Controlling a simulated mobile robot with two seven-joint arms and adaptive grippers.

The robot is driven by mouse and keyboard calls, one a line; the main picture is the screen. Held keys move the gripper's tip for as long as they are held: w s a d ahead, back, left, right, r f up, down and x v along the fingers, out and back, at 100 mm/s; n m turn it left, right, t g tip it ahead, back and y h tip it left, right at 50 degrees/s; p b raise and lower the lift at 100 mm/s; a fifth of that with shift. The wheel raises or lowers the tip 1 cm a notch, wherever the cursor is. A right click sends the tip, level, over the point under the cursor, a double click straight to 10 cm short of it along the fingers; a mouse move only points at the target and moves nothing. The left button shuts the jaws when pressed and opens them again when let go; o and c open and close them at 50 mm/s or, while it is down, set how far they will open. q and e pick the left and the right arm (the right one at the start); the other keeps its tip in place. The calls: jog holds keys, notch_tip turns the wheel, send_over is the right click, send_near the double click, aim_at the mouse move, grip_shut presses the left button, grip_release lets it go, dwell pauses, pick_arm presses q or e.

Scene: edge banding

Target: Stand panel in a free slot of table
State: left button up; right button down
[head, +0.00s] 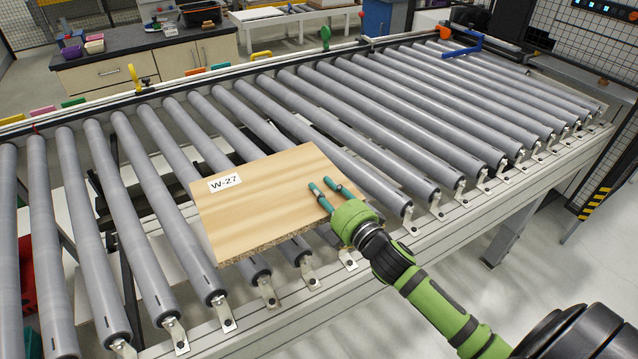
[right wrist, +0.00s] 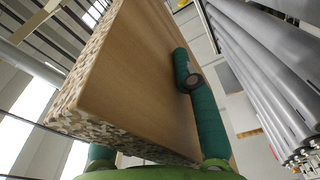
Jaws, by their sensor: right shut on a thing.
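The panel (head: 265,200) is a flat, light wood-grain board with speckled chipboard edges and a white label reading W-27. It is above the roller conveyor with its broad face turned up toward the head camera. My right gripper (head: 328,191) is shut on the panel near its right side. In the right wrist view the panel (right wrist: 140,75) stands between the teal fingers, and one finger (right wrist: 200,105) lies along its face. The other finger is mostly hidden behind the panel. A white table (head: 275,17) stands far back; I cannot make out its slots. My left gripper is out of view.
The roller conveyor (head: 390,115) spans the view, with a raised side rail and brackets along its near edge. A dark-topped cabinet (head: 150,65) with bins stands behind it at the left. Open grey floor (head: 450,310) lies at the front right.

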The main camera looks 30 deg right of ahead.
aim_at(337, 204)
jog(key=s+r+p, duration=0.4)
jog(key=shift+s+d+r, duration=0.15)
jog(key=shift+s+r, duration=0.15)
jog(key=shift+r, duration=0.1)
jog(key=shift+s+r+p, duration=0.25)
jog(key=shift+s+p, duration=0.25)
